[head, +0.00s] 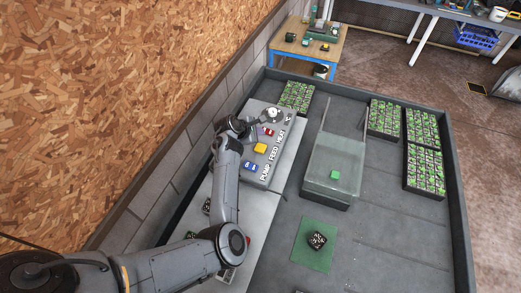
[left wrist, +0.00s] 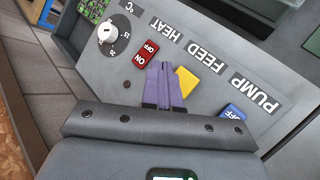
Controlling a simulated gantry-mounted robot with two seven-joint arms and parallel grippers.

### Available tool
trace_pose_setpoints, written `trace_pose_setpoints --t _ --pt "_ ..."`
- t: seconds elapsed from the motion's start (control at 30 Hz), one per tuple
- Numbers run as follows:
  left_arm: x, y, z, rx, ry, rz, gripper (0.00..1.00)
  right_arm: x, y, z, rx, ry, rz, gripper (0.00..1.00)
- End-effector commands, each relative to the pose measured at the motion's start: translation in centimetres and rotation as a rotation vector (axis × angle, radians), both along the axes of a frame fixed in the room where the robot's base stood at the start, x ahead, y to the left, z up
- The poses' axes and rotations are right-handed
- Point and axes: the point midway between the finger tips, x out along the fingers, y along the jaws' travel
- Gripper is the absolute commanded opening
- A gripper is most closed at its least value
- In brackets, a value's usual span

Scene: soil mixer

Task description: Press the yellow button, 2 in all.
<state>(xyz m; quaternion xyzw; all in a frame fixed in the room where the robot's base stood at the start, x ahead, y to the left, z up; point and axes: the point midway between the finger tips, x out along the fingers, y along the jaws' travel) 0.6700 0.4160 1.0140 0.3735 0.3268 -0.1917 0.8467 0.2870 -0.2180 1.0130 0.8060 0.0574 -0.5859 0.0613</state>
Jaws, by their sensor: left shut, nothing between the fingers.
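The yellow button (head: 260,148) is on the grey sloped control panel (head: 284,141), between a red switch and a blue switch, beside the FEED label. It also shows in the left wrist view (left wrist: 187,84), just right of my left gripper (left wrist: 163,78), partly covered by a finger. My left gripper has purple-grey fingers that are shut and empty, over the panel between the red switch and the yellow button. I cannot tell whether the fingertips touch the panel. My right gripper is not in view.
A red ON/OFF switch (left wrist: 146,54), a blue switch (left wrist: 232,113) and a white dial (left wrist: 109,33) flank the button. A clear-sided bin (head: 335,160) stands right of the panel. Trays of seedlings (head: 423,128) and a green mat (head: 314,246) lie on the grey bench.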

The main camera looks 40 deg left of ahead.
Motion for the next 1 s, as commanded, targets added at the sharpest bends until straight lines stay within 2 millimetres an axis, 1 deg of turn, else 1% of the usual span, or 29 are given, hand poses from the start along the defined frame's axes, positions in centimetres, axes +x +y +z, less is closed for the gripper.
trace_pose_setpoints --t 0.03,0.3,0.6,1.0 --pt "0.0 0.0 -1.3 0.001 0.001 0.000 0.00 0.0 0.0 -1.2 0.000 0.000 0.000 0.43" --pt "0.0 0.0 -4.5 0.001 0.001 0.001 0.00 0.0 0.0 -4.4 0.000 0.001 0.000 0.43" --pt "0.0 0.0 -6.3 0.000 0.000 0.000 0.00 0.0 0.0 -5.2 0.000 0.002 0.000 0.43" --pt "0.0 0.0 -6.4 0.000 0.000 0.000 0.00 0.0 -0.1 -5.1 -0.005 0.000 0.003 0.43"
